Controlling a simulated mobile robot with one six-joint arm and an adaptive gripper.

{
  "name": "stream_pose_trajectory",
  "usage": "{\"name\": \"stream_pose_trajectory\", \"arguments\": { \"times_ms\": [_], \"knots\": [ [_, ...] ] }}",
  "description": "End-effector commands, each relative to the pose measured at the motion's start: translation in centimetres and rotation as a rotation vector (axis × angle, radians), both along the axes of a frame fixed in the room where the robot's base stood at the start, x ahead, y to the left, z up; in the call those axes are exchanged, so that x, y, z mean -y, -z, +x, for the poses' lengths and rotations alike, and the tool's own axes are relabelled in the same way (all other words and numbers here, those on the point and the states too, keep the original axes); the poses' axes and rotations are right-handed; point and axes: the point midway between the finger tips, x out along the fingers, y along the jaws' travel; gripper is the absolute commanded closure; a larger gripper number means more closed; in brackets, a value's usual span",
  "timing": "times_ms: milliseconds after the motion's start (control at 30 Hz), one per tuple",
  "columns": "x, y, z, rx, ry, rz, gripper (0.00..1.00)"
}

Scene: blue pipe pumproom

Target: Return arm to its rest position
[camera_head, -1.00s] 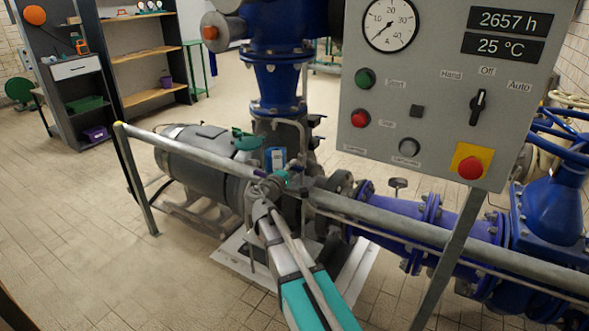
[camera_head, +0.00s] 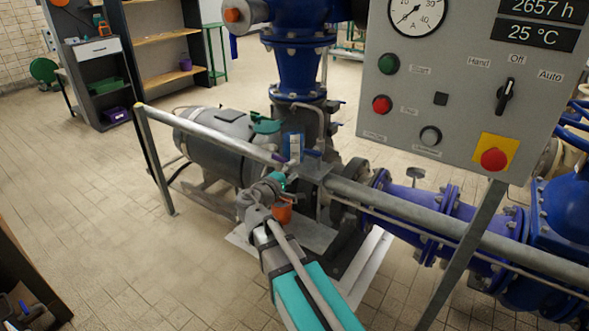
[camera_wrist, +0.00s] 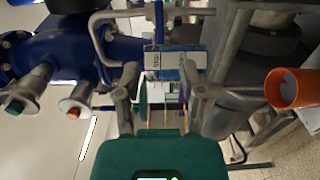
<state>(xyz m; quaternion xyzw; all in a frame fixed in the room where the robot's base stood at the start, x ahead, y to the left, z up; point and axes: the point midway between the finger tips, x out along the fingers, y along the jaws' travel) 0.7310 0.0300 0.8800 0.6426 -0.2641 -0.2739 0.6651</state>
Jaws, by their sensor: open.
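My arm with teal sections reaches from the bottom of the head view toward the pump. My gripper (camera_head: 280,177) is at its far end, close to the grey handrail (camera_head: 215,133). In the wrist view, the two fingers of my gripper (camera_wrist: 160,92) stand apart, with nothing held between them. A blue-and-white box (camera_head: 294,147) is just beyond the gripper; the same box shows past the fingertips in the wrist view (camera_wrist: 176,64). Whether the fingers touch the rail I cannot tell.
An orange cup (camera_head: 282,212) is beside the gripper, and right of it in the wrist view (camera_wrist: 292,88). The control panel (camera_head: 460,110) and blue pipes (camera_head: 420,205) stand to the right. Open tiled floor (camera_head: 90,190) lies left. A dark shelf edge (camera_head: 25,270) is at lower left.

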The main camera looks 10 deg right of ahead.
Motion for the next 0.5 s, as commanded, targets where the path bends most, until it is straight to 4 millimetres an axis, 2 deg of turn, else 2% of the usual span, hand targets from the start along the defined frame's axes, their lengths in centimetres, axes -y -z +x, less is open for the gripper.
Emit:
{"name": "stream_pose_trajectory", "arguments": {
  "times_ms": [333,500],
  "knots": [
    [0.1,0.0,0.0,-0.001,0.002,0.003,0.49],
    [1.1,0.9,-0.6,-0.014,0.029,0.054,0.49]
  ]
}}
